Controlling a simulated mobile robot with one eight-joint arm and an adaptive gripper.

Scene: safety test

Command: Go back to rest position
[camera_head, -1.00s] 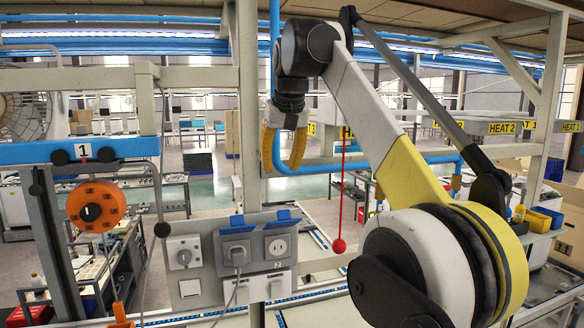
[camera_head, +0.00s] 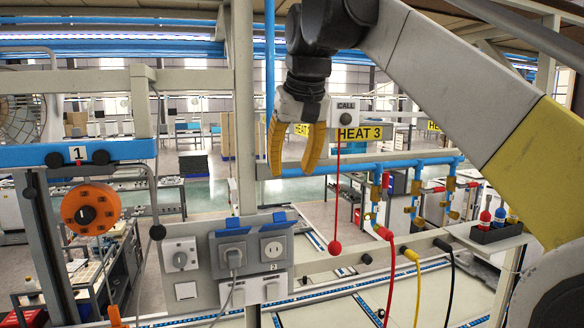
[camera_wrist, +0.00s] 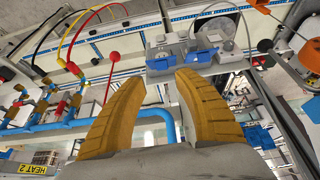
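My gripper (camera_head: 294,150) hangs pointing down in the upper middle of the head view, in front of the blue pipe and left of the CALL box (camera_head: 346,111). Its two yellow fingers are apart with nothing between them. In the wrist view my gripper (camera_wrist: 160,100) also shows open and empty, with the socket panel beyond the fingertips. My arm reaches in from the right of the head view.
A grey panel (camera_head: 205,290) with sockets and a plugged-in cable stands below my gripper. A red ball (camera_head: 334,247) hangs on a cord. Blue pipes with brass valves (camera_head: 416,188) and red, yellow and black hoses lie right. An orange reel (camera_head: 90,208) hangs left.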

